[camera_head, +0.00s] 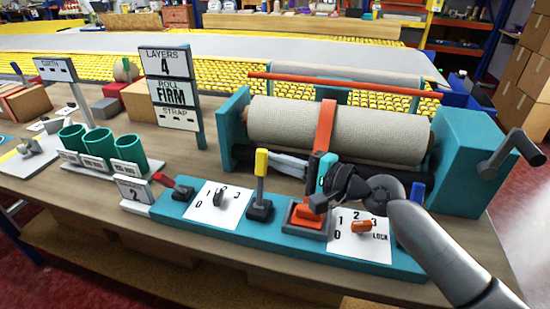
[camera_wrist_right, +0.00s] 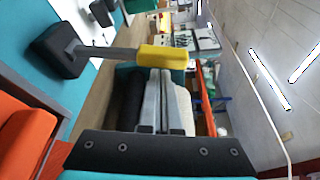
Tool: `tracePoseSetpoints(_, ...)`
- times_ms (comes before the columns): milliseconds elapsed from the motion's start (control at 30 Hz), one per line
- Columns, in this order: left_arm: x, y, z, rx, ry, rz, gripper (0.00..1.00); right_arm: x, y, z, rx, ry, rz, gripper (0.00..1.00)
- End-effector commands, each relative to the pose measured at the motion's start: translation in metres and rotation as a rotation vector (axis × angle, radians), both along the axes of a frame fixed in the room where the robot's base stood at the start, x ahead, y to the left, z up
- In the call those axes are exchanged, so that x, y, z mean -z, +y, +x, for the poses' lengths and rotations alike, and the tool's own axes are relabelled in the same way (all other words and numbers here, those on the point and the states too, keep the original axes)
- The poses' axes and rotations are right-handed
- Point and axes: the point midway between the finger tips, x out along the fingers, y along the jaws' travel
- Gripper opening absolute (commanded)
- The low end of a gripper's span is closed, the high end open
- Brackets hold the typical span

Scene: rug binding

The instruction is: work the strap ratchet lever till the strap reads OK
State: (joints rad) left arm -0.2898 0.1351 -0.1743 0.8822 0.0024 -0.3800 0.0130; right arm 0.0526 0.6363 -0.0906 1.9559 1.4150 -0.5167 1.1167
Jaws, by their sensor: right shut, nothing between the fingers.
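The orange strap (camera_head: 325,128) runs over the front of the pale rug roll (camera_head: 275,118). The strap sign (camera_head: 180,117) shows only dashes under STRAP; the panels above read LAYERS 4 and ROLL FIRM. A yellow-gripped lever (camera_head: 261,163) stands upright on the teal console. Contact is unclear. My left gripper is out of view.
Two dials (camera_head: 218,198) and (camera_head: 362,227) sit on white plates. A red-gripped lever (camera_head: 168,183) and a blue-topped one (camera_head: 417,192) stand at the console's ends. Green cups (camera_head: 100,143) are at the left. A crank (camera_head: 508,150) juts out right.

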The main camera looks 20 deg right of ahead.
Motion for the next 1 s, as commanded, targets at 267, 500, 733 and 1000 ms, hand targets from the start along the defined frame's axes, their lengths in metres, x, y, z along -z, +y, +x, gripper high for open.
tracePoseSetpoints(267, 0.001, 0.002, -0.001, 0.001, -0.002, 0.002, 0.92, -0.001, 0.003, -0.004, 0.000, 0.000, 0.001, 0.00)
tracePoseSetpoints(500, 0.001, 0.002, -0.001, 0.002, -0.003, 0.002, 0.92, -0.001, 0.003, -0.005, 0.000, -0.003, 0.000, 0.00)
tracePoseSetpoints(733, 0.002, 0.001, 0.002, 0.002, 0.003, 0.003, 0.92, -0.003, 0.005, -0.008, 0.000, -0.039, -0.026, 0.00)
tracePoseSetpoints(1000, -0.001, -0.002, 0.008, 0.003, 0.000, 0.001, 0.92, -0.004, 0.008, -0.012, -0.002, -0.076, -0.051, 0.00)
